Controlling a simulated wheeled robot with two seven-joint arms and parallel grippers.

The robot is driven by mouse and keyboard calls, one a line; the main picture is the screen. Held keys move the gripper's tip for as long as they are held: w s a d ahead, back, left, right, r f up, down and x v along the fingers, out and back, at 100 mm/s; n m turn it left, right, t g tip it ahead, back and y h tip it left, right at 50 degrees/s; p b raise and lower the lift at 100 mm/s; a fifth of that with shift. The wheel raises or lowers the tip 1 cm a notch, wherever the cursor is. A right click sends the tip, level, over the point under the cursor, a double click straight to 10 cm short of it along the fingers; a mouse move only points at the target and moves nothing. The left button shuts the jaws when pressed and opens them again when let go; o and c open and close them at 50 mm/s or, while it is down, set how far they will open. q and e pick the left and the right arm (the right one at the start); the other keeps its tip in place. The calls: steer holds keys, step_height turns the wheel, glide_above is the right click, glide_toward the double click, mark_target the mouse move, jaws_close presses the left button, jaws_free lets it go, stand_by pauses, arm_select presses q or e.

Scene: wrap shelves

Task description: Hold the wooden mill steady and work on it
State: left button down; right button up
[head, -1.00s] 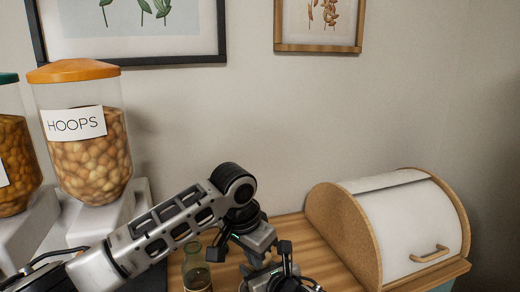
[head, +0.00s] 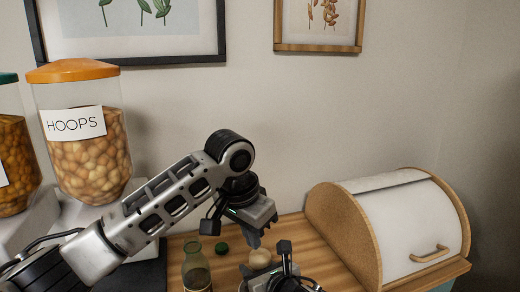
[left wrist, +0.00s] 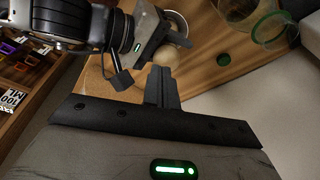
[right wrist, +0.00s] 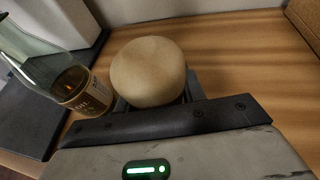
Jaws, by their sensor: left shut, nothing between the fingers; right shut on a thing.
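The wooden mill's pale rounded top (head: 260,258) shows low in the head view. It fills the middle of the right wrist view (right wrist: 148,72), which looks down on it and hides its lower body. My right gripper (head: 268,280) is shut on the mill below its top. My left gripper (head: 254,241) is shut and empty, above the mill and apart from it. Its closed fingers (left wrist: 161,86) also show in the left wrist view, with the mill's top (left wrist: 166,58) beyond them.
An open glass oil bottle (head: 196,268) stands left of the mill. A small green cap (head: 221,248) lies on the wooden counter behind. A bread bin (head: 405,225) stands at the right. A hoops jar (head: 90,150) stands at the left. Some counter between mill and bin is clear.

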mark_target(251, 264)
arm_select(q)
steer(key=shift+r, duration=0.1)
step_height(251, 264, down, 6)
steer(key=w+a, duration=0.1)
steer(key=a, duration=0.1)
steer(key=shift+w, duration=0.25)
stand_by(0.6)
steer(key=shift+w+d, duration=0.25)
steer(key=shift+d, duration=0.15)
stand_by(0.7)
steer(key=shift+s+d, duration=0.55)
stand_by(0.6)
